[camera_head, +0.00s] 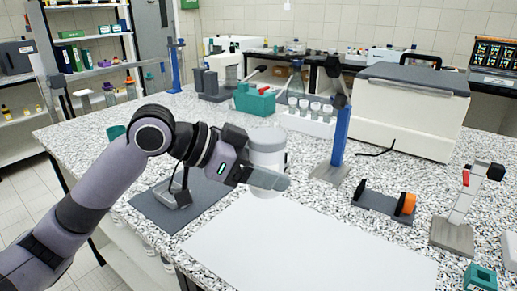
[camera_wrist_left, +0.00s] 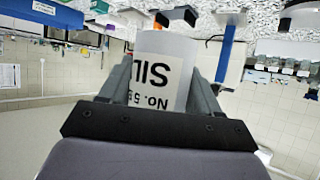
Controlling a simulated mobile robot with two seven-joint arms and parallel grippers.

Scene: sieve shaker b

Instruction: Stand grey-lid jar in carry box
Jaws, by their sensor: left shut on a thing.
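My left gripper (camera_head: 265,175) is shut on a pale jar (camera_head: 267,160) with a greyish top, held upright over the bench near the grey mat. In the left wrist view the jar (camera_wrist_left: 165,62) sits between both fingers, and its label reads "SIL" and "No. 5", upside down. The jar's base is partly hidden by a finger in the head view. A teal box (camera_head: 255,103) with a red item in it stands behind the jar. A white tray (camera_head: 308,124) with several white-topped jars stands to its right. I cannot tell which is the carry box. My right gripper is not in view.
A dark grey mat (camera_head: 155,212) with a metal scoop-like item lies below my left arm. A blue post (camera_head: 339,138) stands right of the jar. A white lidded machine (camera_head: 410,108) fills the back right. A large white sheet (camera_head: 300,250) lies clear in front.

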